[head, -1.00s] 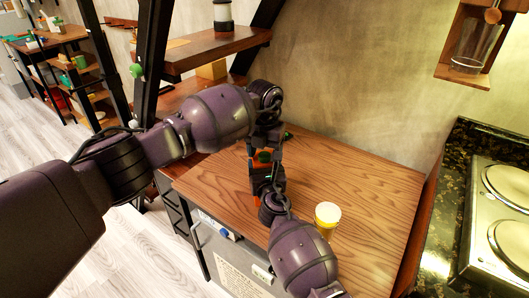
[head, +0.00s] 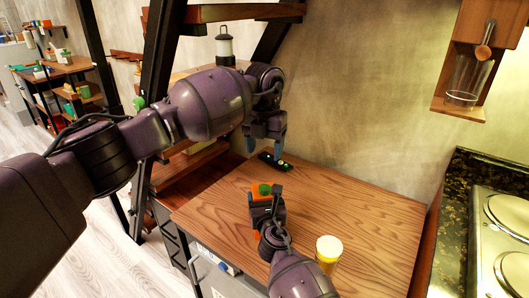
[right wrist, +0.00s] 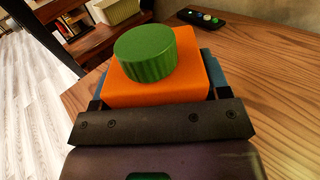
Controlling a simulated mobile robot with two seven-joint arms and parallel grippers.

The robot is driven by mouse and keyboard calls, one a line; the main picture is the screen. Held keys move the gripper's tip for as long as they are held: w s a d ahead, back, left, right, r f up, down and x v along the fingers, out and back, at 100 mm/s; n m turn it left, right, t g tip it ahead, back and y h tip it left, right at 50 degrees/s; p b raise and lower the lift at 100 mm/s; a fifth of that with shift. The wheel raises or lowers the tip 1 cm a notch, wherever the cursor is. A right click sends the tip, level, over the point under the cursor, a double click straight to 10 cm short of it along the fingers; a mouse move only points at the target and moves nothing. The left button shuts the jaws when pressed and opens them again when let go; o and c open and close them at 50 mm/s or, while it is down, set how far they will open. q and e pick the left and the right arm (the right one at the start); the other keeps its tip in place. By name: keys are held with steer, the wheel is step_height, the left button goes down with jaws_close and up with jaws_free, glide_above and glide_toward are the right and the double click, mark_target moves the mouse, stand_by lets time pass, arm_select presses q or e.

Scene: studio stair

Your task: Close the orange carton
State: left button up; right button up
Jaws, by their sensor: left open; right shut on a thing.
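The orange carton (head: 262,196) stands on the wooden counter, with a green round cap (head: 264,188) on its top. The right wrist view shows the carton (right wrist: 160,84) close up, with the ridged green cap (right wrist: 146,54) seated on its top. My right gripper (head: 266,208) is shut on the carton, and its fingers hide the carton's lower part. My left gripper (head: 266,148) is open and empty. It is above and behind the carton, near the back edge of the counter, apart from the cap.
A dark remote (head: 274,162) lies at the back of the wooden counter (head: 350,205). A yellow cup with a pale top (head: 328,249) stands at front right. A stove (head: 505,205) is at the right.

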steer(key=o, duration=1.8)
arm_select(q)
step_height(320, 180, up, 6)
steer(key=p, duration=0.3)
steer(key=shift+s+r+t, duration=0.15)
steer(key=shift+s+t, duration=0.15)
arm_select(e)
steer(key=s+d, duration=0.1)
steer(key=s, duration=0.9)
steer(key=shift+s+d, duration=0.35)
